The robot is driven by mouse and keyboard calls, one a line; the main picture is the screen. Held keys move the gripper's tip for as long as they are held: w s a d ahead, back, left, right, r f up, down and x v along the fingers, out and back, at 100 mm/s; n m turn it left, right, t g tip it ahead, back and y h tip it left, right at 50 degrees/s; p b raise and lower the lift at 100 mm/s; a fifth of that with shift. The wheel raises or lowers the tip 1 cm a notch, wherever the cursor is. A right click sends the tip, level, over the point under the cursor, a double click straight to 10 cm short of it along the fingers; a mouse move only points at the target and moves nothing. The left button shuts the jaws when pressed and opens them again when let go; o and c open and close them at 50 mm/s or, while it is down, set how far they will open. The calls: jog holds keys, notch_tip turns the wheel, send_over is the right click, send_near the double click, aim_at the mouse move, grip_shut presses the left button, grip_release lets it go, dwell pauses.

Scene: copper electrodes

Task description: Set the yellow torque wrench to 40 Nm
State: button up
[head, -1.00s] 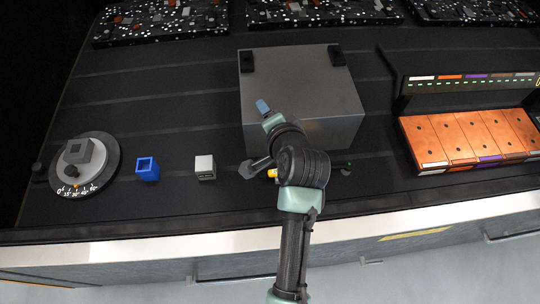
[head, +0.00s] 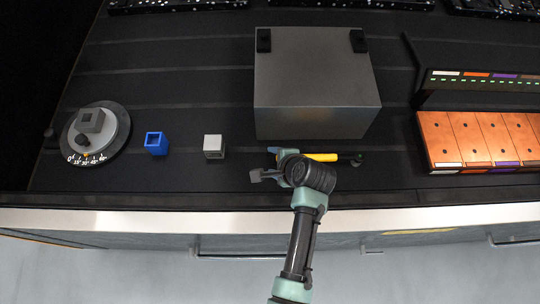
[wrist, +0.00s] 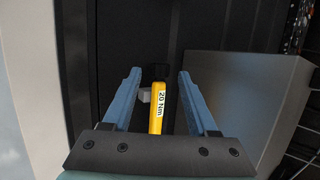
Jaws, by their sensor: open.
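The yellow torque wrench (head: 322,157) lies on the dark bench in front of the grey box, partly hidden by my arm in the head view. In the wrist view its yellow handle (wrist: 156,118) carries a white label reading 20 Nm. My gripper (wrist: 160,75) is open, its two blue fingers on either side of the wrench without visibly gripping it. It also shows in the head view (head: 266,163). A round dial (head: 120,127) at the left has a scale of numbers from 0 and an orange mark; a grey square socket block (head: 92,121) sits on it.
A blue square socket (head: 156,144) and a light grey one (head: 213,147) stand between dial and wrench. The large grey box (head: 316,85) stands close behind the wrench. A rack of copper plates (head: 470,140) is at the right. The bench's front edge (head: 130,219) is near.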

aim_at(269, 159)
jog(key=b+x, duration=0.3)
jog(key=shift+f, duration=0.2)
jog(key=shift+d+r+p, duration=0.1)
jog(key=shift+r+p, duration=0.25)
jog(key=shift+p, duration=0.05)
jog(key=shift+w+f, duration=0.15)
jog(key=shift+f, duration=0.1)
grip_shut()
